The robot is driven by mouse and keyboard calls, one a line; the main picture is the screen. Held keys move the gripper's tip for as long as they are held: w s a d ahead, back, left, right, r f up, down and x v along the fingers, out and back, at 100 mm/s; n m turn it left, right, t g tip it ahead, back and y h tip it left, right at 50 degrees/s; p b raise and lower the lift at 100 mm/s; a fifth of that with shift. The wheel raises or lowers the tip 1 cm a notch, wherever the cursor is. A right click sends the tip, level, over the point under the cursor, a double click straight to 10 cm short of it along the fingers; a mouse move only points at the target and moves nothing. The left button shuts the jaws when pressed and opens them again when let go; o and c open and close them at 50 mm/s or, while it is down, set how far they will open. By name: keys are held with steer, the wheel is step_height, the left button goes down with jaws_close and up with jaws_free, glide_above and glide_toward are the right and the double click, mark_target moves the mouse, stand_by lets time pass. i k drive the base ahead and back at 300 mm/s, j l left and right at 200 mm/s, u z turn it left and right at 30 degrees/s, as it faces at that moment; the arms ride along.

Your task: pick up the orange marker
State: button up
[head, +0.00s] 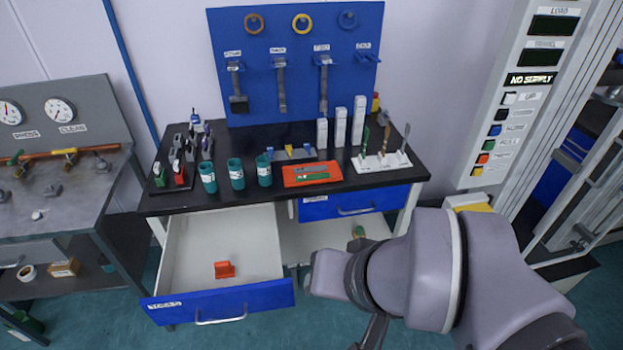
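A small orange block-like piece (225,269) lies in the open, otherwise empty lower drawer (222,240) of the black-topped bench. It is the only loose orange piece I can make out, but its shape is too small to confirm as the marker. My arm reaches in from the lower right. A dark part that looks like my gripper (373,334) shows at the bottom edge, right of the drawer and apart from the orange piece. Its fingers are cut off or hidden, so I cannot see whether it is open or holding anything.
The bench top (280,195) carries several teal cups (236,174), an orange tray (312,173) with green tools, and white blocks (340,127). The blue drawer front (218,301) juts out over the floor. A metal bench (60,190) stands left and a control panel (520,90) right.

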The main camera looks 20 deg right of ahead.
mark_target(224, 270)
steer(key=i+j, duration=0.15)
steer(key=j, duration=0.25)
steer(key=i+j+z, duration=0.1)
steer(key=j, duration=0.3)
steer(key=i+j, duration=0.2)
steer(key=j, duration=0.2)
steer(key=i+j, duration=0.15)
steer(key=j, duration=0.3)
steer(key=i+j+z, duration=0.1)
steer(key=j, duration=0.3)
steer(key=i, duration=0.05)
